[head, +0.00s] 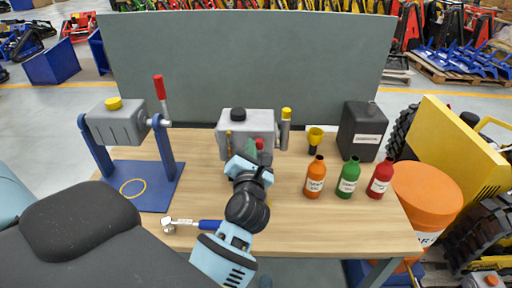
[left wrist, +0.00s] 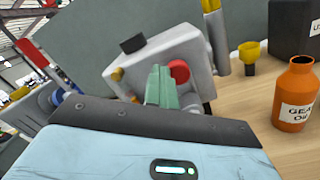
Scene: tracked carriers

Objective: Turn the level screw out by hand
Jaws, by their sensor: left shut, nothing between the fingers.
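A grey gearbox housing (head: 232,122) with a black cap stands on the bench, and it also shows in the left wrist view (left wrist: 150,52). On its near side are a red round plug (left wrist: 179,71) and a small yellow fitting (left wrist: 117,73). The pictures do not tell which is the level screw. My left gripper (head: 250,148) is in front of the housing, its green fingertips shut and empty. In the left wrist view the fingertips (left wrist: 160,84) appear just left of the red plug; I cannot tell whether they touch. My right gripper is out of view.
A ratchet with blue handle (head: 208,225) lies beside my forearm. Orange (head: 315,178), green (head: 347,178) and red (head: 379,180) bottles stand right, near a yellow funnel (head: 315,138) and black canister (head: 360,130). A blue stand (head: 165,185) holds another grey housing at left.

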